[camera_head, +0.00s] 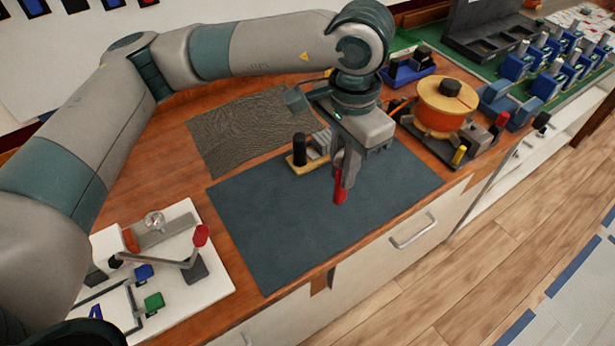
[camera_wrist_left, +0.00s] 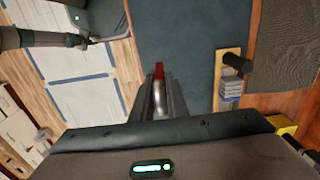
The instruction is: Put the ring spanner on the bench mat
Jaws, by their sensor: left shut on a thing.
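My left gripper (camera_head: 345,165) is shut on the ring spanner (camera_head: 340,192), over the dark blue-grey bench mat (camera_head: 260,225). The spanner's red end sticks out below the fingers, pointing down. In the left wrist view the spanner (camera_wrist_left: 158,72) shows red at its tip, with a metallic part between the fingers (camera_wrist_left: 157,100). The fingers hide the rest of it, including any ring end. I cannot tell whether its lower end touches the mat. The mat is flat and mostly bare. My right gripper cannot be made out.
A wooden block with a black upright grip (camera_head: 299,150) stands at the mat's back edge, left of the gripper. A dark textured mat (camera_head: 235,130) lies behind. An orange spool (camera_head: 446,105) stands right, and a white panel with a red-knobbed lever (camera_head: 200,236) lies left.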

